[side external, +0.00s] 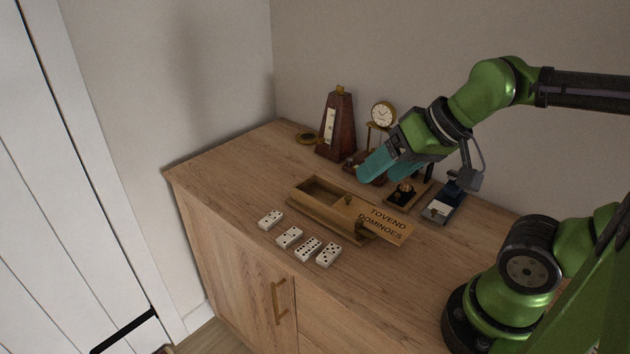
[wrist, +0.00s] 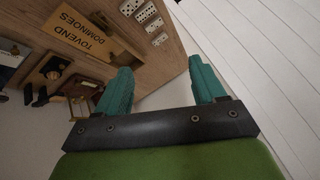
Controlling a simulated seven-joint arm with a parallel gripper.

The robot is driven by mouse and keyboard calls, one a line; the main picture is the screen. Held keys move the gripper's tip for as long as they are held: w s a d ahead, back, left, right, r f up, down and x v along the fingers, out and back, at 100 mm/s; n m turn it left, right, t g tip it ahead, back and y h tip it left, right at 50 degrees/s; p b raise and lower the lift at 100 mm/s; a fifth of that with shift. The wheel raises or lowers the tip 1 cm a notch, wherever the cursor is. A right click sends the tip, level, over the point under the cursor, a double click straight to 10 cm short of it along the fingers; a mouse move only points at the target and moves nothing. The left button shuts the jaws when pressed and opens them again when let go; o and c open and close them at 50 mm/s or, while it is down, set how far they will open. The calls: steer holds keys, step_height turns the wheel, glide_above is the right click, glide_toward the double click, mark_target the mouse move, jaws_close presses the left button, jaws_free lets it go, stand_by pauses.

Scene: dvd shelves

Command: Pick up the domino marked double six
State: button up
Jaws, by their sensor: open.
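Several white dominoes with black pips lie face up in a loose row on the wooden cabinet top. The third from the left in the side external view is the most densely pipped and looks like the double six (side external: 308,249). It appears to be the second from the left in the wrist view (wrist: 145,12), though its pips are too small there to count. My gripper (side external: 378,174) has teal fingers, is open and empty, and hangs above the back of the cabinet, behind the wooden domino box and well away from the dominoes. Its spread fingers also show in the wrist view (wrist: 160,65).
The wooden box (side external: 325,212) with its lid (side external: 385,222) partly slid out lies between my gripper and the dominoes. A metronome (side external: 337,125), a gold clock (side external: 383,115) and small devices stand along the back. The front left cabinet top is clear.

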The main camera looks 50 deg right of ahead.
steer(key=o, duration=0.4)
steer(key=n+g+h, duration=0.2)
steer(key=n+g, duration=0.2)
steer(key=g, duration=0.3)
glide_above(308, 247)
steer(key=f, duration=1.8)
steer(key=shift+w, duration=0.25)
steer(key=shift+s+f, duration=0.15)
steer(key=shift+f, duration=1.45)
steer(key=shift+s+f, duration=0.1)
steer(key=shift+f, duration=1.45)
